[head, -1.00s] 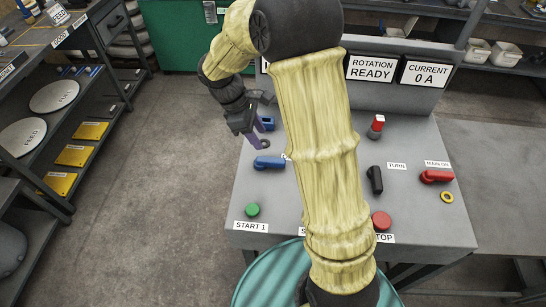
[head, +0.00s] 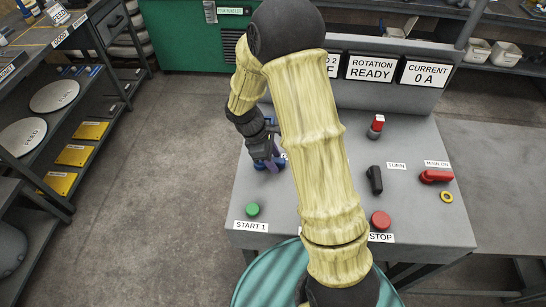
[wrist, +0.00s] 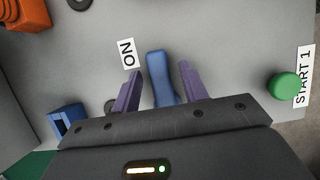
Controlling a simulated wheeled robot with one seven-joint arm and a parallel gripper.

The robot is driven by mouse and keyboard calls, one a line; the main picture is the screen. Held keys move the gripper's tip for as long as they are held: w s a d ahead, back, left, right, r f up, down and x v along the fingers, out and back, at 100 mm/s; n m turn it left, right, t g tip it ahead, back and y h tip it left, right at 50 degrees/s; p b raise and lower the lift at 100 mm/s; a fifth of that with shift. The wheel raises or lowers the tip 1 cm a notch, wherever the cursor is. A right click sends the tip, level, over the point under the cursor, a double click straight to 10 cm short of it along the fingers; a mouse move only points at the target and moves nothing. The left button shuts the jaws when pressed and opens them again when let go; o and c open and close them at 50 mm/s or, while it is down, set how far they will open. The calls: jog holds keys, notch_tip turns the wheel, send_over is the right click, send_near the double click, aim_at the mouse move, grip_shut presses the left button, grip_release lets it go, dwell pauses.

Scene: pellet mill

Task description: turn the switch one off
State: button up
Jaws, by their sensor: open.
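The switch is a blue lever handle (wrist: 160,78) on the grey console top (head: 330,190), with an ON label (wrist: 127,53) beside it. In the wrist view its handle lies between the two purple fingers of my gripper (wrist: 160,70), with a visible gap on each side. My gripper is open. In the head view my gripper (head: 269,164) is down over the switch and hides most of it. The base of the handle is hidden behind the gripper body in the wrist view.
A green START 1 button (head: 253,209) is at the console's near left corner. A blue part (wrist: 67,118) stands left of the fingers. A black TURN handle (head: 375,180), red STOP button (head: 380,220) and red MAIN ON handle (head: 436,177) are to the right.

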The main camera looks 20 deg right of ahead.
grip_shut()
jog(key=m, duration=0.1)
jog(key=m+g+p, duration=0.1)
jog(key=m, duration=0.1)
jog(key=s+a+m+y+p, duration=0.1)
jog(key=shift+s+r+m, duration=0.1)
jog(key=shift+r+m, duration=0.05)
jog(key=shift+m, duration=0.25)
jog(key=m+p, duration=0.1)
jog(key=m, duration=0.1)
jog(key=a+m+g+y, duration=0.1)
jog(key=m, duration=0.1)
jog(key=shift+s+a+y+p, duration=0.15)
jog(key=shift+s+y+p, duration=0.15)
jog(key=shift+s+p, duration=0.1)
jog(key=m, duration=0.1)
jog(key=a+m+y, duration=0.1)
jog(key=m, duration=0.1)
jog(key=m+p, duration=0.1)
jog(key=m, duration=0.1)
jog(key=shift+s+a+g+y, duration=0.1)
jog(key=shift+a+g+y, duration=0.2)
jog(key=shift+y, duration=0.1)
jog(key=shift+w+a+m+y+p, duration=0.15)
jog(key=shift+a+m+y, duration=0.25)
jog(key=shift+m, duration=0.65)
jog(key=shift+w+a+m+y+p, duration=0.15)
jog(key=shift+a+m+y, duration=0.2)
jog(key=shift+m, duration=0.7)
jog(key=shift+s+d, duration=0.1)
